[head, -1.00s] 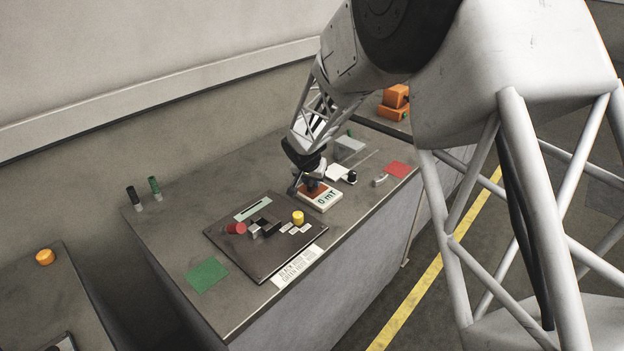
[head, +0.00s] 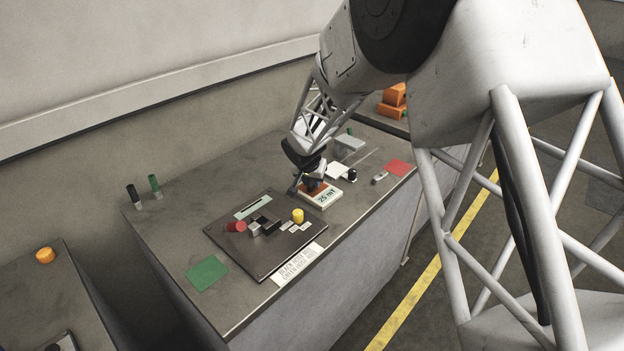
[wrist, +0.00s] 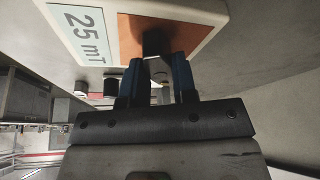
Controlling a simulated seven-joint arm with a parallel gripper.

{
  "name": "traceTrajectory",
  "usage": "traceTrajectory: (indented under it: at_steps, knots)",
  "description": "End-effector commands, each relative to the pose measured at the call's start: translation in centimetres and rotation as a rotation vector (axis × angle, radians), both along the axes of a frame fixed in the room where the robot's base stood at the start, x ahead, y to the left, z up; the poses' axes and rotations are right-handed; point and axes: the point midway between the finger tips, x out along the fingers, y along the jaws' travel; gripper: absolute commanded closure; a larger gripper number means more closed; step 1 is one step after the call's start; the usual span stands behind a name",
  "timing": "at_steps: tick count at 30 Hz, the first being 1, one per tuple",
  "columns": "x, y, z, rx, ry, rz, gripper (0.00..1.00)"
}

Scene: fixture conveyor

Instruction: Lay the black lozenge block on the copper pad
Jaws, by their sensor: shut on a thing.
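My gripper (head: 309,182) is over the cream meter (head: 326,200) on the bench. In the wrist view, its two blue fingers (wrist: 160,78) are shut on a dark block, the black lozenge block (wrist: 155,43). The block is at the copper pad (wrist: 128,28) of the meter and seems to touch it, though its contact edge is hard to see. The copper pad also shows in part in the head view (head: 320,187), beside the gripper. The block's exact shape is mostly hidden by the fingers.
A dark board (head: 262,262) left of the meter carries a red cylinder (head: 236,226), a yellow cylinder (head: 298,215) and several small blocks. A green square (head: 207,274) and a red square (head: 399,168) lie on the bench. A white pad (head: 337,171) is behind the meter.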

Motion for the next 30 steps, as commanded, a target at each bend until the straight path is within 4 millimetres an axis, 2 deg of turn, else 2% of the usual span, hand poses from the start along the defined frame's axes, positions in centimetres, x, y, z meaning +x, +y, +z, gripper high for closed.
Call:
traceTrajectory:
  at_steps: [10, 11, 16, 30]
  knots:
    - [0.02, 0.00, -0.35, 0.000, 0.000, 0.000, 0.99]
    - [0.02, 0.01, -0.33, 0.000, -0.001, 0.000, 0.69]
    - [0.01, 0.01, -0.33, 0.000, 0.000, 0.000, 0.44]
    - [-0.22, 0.10, 0.27, 0.000, -0.001, 0.000, 0.44]
